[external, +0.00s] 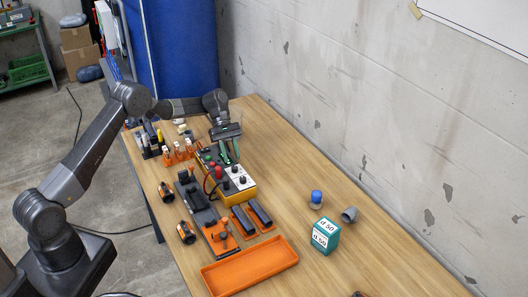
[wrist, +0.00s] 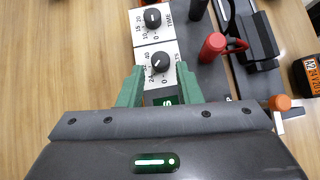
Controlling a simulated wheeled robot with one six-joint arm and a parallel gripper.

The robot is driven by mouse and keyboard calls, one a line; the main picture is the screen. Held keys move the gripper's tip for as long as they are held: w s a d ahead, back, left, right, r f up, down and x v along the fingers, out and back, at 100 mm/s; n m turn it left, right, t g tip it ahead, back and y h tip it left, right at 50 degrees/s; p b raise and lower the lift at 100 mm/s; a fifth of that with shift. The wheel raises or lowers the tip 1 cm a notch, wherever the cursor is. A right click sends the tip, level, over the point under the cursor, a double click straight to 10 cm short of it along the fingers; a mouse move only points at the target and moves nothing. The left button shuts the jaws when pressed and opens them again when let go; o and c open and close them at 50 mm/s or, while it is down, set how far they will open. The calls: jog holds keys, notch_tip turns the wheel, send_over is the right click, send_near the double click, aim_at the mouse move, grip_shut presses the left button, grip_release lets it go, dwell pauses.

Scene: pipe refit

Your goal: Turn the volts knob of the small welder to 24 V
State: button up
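The small welder (external: 238,182) is a yellow box with a white panel and two black knobs, standing on the wooden bench. In the wrist view its volts knob (wrist: 160,62) is black, on a white dial with printed numbers, including 24 and 40. Its exact pointer setting is too small to read for sure. My gripper (wrist: 160,72) is open, with one green finger on each side of the volts dial. I cannot tell whether the fingers touch the knob. In the external view my gripper (external: 230,153) is at the welder's far end.
The time knob (wrist: 153,18) sits just beyond the volts dial. A red plug with a cable (wrist: 213,46) is close on the right. An orange tray (external: 250,268), a teal box (external: 325,236) and a grey pipe fitting (external: 349,215) lie nearer. Bare bench is to the welder's right.

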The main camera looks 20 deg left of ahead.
aim_at(234, 167)
jog(key=v, duration=1)
jog(key=shift+b, duration=0.3)
jog(key=shift+f, duration=0.1)
jog(key=p+x, duration=0.1)
jog(key=x, duration=1.2)
jog(key=shift+s+d+f, duration=0.2)
jog(key=shift+f, duration=0.05)
